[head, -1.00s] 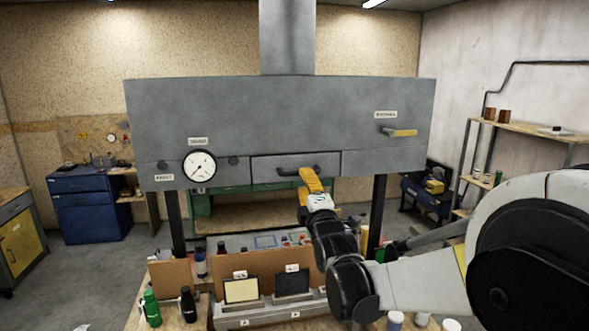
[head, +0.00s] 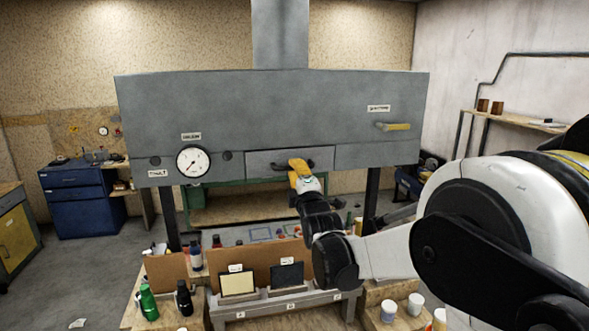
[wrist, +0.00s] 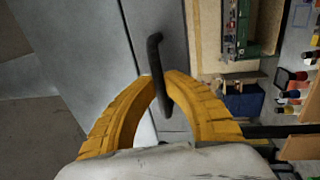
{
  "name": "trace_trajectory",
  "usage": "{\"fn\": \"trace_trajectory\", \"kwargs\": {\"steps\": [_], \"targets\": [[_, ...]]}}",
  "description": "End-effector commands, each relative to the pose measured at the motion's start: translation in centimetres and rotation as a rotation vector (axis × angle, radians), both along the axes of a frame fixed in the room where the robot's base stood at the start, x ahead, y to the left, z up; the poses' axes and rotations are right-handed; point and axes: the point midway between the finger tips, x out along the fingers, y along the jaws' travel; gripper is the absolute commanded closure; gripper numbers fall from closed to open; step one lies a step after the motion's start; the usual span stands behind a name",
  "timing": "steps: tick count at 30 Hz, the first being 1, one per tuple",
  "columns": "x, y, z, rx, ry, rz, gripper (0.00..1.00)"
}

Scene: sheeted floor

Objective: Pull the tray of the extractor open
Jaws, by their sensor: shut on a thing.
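The extractor (head: 220,110) is a wide grey metal hood with a duct on top. Its tray (head: 258,158) is a shallow grey drawer front in the lower middle, and it looks about flush with the hood in the head view. A dark bar handle (head: 280,166) crosses the tray front. My gripper (head: 300,167) has yellow fingers and is at the right part of the handle. My gripper partly hides the handle in the head view.
A round gauge (head: 193,161) is left of the tray, and a yellow lever (head: 394,127) is to its right. Open air lies before the hood.

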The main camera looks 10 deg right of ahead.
Motion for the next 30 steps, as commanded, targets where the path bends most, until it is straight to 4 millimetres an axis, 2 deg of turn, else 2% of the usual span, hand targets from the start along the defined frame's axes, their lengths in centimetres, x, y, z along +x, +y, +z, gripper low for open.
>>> {"fn": "trace_trajectory", "kwargs": {"steps": [5,8,11,24,30], "targets": [[-1.1,0.0,-0.1,0.000,0.001,0.000,1.00],[-2.6,0.0,-0.1,0.000,0.001,0.000,1.00],[-4.6,0.0,-0.2,0.000,0.001,0.000,1.00],[-15.8,0.0,0.0,0.000,0.002,0.001,1.00],[-19.7,0.0,0.0,0.000,0.001,0.001,1.00]]}}
